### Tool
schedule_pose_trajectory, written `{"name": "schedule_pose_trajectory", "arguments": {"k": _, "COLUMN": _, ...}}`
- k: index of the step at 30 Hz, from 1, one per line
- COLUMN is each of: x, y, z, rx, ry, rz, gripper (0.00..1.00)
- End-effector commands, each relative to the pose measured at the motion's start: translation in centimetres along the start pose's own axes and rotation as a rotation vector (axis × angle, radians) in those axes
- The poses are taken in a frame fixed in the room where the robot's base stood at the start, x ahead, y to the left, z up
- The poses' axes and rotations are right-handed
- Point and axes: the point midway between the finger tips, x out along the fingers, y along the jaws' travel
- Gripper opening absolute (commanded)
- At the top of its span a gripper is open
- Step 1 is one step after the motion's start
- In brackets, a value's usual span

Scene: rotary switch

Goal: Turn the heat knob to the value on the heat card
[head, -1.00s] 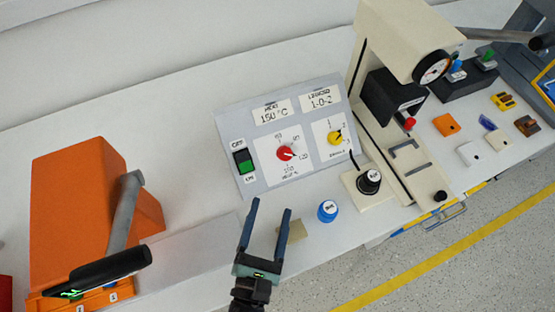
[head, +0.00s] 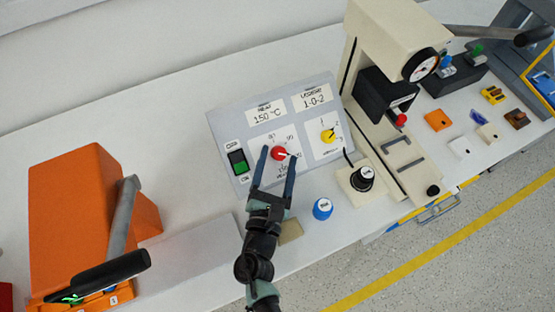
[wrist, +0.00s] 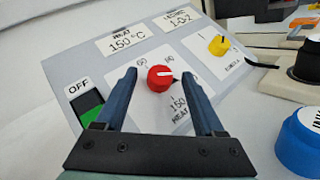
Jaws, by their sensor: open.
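The red heat knob (head: 278,153) is on the sloped grey control panel (head: 222,128), and its white pointer line points to the right. In the wrist view the red knob (wrist: 160,78) sits between my gripper's blue fingers, slightly beyond their tips. The heat card (head: 266,114) above it reads 150 °C, as does the card (wrist: 127,40) in the wrist view. My gripper (head: 277,152) is open, one finger on each side of the knob, with no clear contact. Part of the dial's scale is hidden by the fingers; a 150 mark shows below the knob in the wrist view.
A yellow knob (head: 328,136) is right of the red one, under a card reading 1-0-2. A green OFF switch (head: 239,162) is at left. A blue-capped item (head: 322,208) and the cream press (head: 390,40) stand to the right; an orange machine (head: 80,210) stands left.

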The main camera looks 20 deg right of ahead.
Motion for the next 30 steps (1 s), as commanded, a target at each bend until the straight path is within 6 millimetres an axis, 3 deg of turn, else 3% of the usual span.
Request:
{"name": "schedule_pose_trajectory", "arguments": {"k": 2, "x": -0.02, "y": -0.01, "z": 0.00, "rx": 0.000, "ry": 0.000, "rz": 0.000, "gripper": 0.67}}
{"name": "schedule_pose_trajectory", "arguments": {"k": 13, "x": -0.05, "y": -0.01, "z": 0.01, "rx": 0.000, "ry": 0.000, "rz": 0.000, "gripper": 0.00}}
{"name": "schedule_pose_trajectory", "arguments": {"k": 30, "x": -0.02, "y": 0.53, "z": 0.36, "rx": 0.070, "ry": 0.008, "rz": -0.113, "gripper": 0.00}}
